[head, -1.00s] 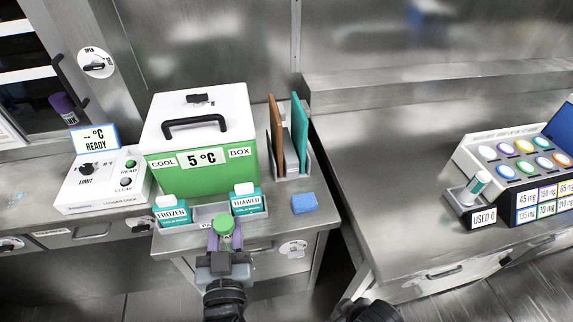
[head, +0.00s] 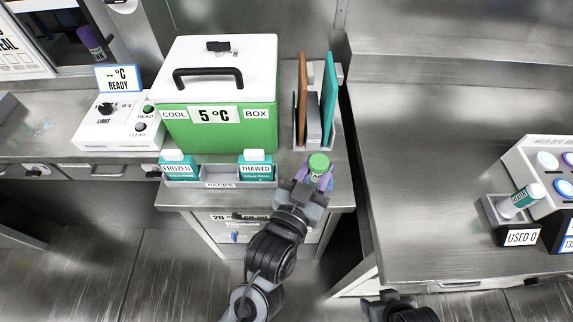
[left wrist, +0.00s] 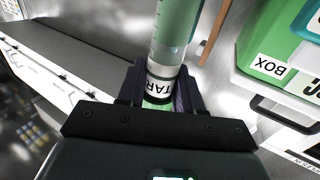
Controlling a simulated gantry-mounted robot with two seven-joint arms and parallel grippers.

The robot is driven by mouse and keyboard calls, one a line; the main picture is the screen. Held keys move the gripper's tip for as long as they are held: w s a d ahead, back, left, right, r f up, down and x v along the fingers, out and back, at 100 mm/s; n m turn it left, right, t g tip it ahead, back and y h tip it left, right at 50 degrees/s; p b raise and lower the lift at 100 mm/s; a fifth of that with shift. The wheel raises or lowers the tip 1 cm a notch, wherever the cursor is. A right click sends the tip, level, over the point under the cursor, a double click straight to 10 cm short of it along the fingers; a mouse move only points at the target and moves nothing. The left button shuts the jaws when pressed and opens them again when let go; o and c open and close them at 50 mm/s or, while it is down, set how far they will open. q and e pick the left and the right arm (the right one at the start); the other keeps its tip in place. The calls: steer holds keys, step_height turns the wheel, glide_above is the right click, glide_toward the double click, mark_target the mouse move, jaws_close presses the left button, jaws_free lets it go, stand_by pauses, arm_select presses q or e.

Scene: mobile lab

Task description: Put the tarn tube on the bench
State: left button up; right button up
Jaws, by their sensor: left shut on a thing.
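The tarn tube (head: 318,163) has a green cap and stands roughly upright in my left gripper (head: 313,180). The gripper's purple pads are shut around it. In the left wrist view the clear tube (left wrist: 172,40) holds green content and carries a white label reading "TAR", the rest hidden. The left gripper (left wrist: 160,95) there grips it around the label. The tube is over the right front part of the left bench (head: 335,192), right of the thawed pack. I cannot tell whether its lower end touches the bench.
The green cool box (head: 218,128) stands behind the frozen pack (head: 180,168) and thawed pack (head: 257,168). A rack with brown and teal panels (head: 328,100) stands just behind the tube. A gap separates the right bench (head: 420,150), with broad free room and a used-tube holder (head: 517,228).

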arm_select(q)
steer(key=shift+w+a+f+p, duration=0.2)
steer(key=shift+w+a+f, duration=0.7)
steer(key=shift+f, duration=0.5)
steer(key=shift+w+a+f+p, duration=0.25)
steer(key=shift+w+a+f, duration=0.3)
steer(key=shift+a+f, duration=0.75)
steer(key=shift+w+a+f+p, duration=0.2)
steer(key=shift+w+a+f, duration=0.6)
steer(key=shift+f, duration=0.75)
steer(key=shift+f, duration=0.1)
steer(key=o, duration=0.8)
steer(key=shift+c, duration=0.2)
